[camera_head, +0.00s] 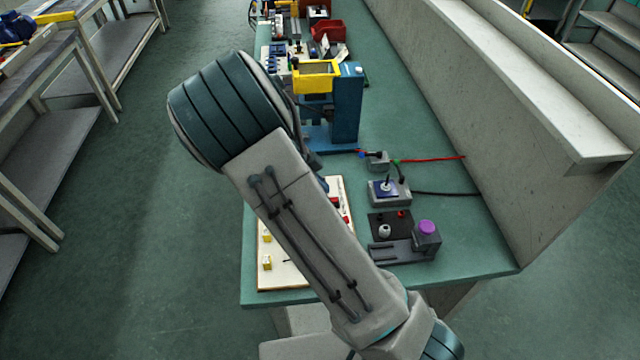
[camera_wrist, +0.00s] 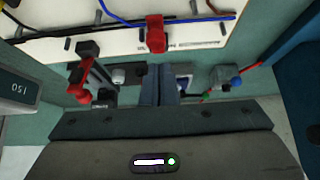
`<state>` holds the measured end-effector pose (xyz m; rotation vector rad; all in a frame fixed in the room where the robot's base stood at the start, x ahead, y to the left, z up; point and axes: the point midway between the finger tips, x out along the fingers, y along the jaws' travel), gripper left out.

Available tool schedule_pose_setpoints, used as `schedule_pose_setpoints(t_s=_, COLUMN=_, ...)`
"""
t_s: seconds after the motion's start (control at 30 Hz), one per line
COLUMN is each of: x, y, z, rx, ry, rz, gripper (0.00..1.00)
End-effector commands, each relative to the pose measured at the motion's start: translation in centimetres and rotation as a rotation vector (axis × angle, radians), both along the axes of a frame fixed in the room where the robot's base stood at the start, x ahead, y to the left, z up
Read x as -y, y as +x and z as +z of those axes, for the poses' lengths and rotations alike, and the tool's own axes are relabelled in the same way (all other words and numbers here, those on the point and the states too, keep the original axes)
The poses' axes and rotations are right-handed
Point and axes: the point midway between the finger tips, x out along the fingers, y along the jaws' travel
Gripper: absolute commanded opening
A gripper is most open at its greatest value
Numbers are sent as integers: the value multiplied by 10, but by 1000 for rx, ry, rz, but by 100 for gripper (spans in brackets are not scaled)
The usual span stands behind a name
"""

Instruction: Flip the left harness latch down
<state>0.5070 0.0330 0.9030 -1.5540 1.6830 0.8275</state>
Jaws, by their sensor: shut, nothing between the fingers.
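The cream harness board (camera_head: 275,245) lies on the green bench, partly hidden behind my arm in the head view. It also shows along the top of the wrist view (camera_wrist: 210,48), with black, blue and brown wires. A red latch piece (camera_wrist: 156,35) is at the board's edge, just above my fingers in that view. A second red-tipped lever (camera_wrist: 80,88) with a black base is further left; I cannot tell which is the left latch, nor how far each is tilted. My gripper (camera_wrist: 157,72) is shut and empty, apart from both red pieces. The head view hides it behind my arm.
A grey box with a blue top (camera_head: 388,190), a dark plate (camera_head: 388,226) and a purple-topped block (camera_head: 427,232) stand right of the board. A wall (camera_head: 440,130) runs along the right.

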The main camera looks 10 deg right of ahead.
Motion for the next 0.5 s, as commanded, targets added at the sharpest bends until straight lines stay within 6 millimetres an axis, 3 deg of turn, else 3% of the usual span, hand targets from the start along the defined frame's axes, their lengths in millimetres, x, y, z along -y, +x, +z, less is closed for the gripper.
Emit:
schedule_pose_setpoints(t_s=0.33, x=1, y=0, z=1, rx=0, ry=0, rz=0, gripper=0)
schedule_pose_setpoints(t_s=0.5, x=3, y=0, z=17, rx=1, ry=1, rz=-3, gripper=0)
